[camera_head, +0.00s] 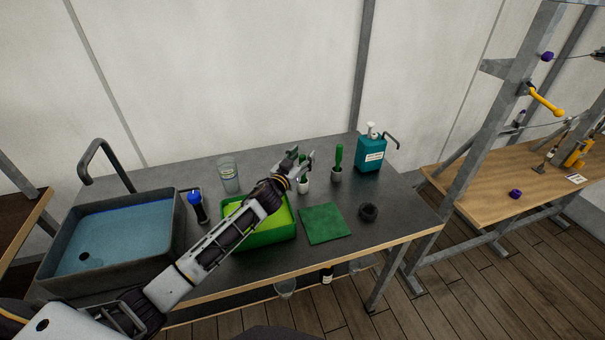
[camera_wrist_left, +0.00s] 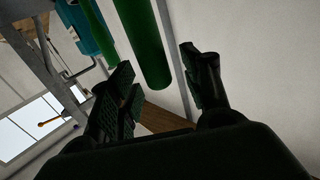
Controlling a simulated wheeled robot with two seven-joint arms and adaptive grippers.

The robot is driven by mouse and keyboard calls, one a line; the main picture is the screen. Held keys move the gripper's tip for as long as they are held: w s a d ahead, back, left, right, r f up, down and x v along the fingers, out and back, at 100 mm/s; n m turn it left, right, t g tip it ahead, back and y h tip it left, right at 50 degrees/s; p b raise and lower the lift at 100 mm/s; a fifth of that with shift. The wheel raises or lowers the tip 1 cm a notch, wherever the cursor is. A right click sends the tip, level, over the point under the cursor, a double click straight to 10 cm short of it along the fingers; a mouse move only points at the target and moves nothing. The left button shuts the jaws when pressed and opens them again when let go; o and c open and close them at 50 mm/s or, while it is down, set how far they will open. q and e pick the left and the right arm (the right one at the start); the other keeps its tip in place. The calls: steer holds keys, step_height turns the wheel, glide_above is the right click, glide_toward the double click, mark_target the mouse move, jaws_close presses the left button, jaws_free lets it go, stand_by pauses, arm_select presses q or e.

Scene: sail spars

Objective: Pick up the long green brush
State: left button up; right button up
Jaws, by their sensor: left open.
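One green brush handle (camera_head: 339,157) stands upright in a small grey holder (camera_head: 336,175) right of my left gripper. A second green handle is partly hidden by my left gripper and stands in a white holder (camera_head: 303,187). I cannot tell for sure which is the long green brush. My left gripper (camera_head: 304,157) is open and empty above the white holder. In the left wrist view, a thick green handle (camera_wrist_left: 146,45) reaches toward the gap between my open fingers (camera_wrist_left: 158,77); a thinner green handle (camera_wrist_left: 97,32) is farther left. My right gripper is out of view.
A teal soap bottle (camera_head: 370,154) stands at the back right. A glass (camera_head: 229,174), a blue-topped bottle (camera_head: 197,206) and a green tub (camera_head: 268,239) are left, near the sink (camera_head: 60,268). A green cloth (camera_head: 325,223) and black ring (camera_head: 369,212) lie in front.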

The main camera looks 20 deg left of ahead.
arm_select(q)
steer(key=shift+w, duration=0.25)
stand_by(0.3)
jaws_close()
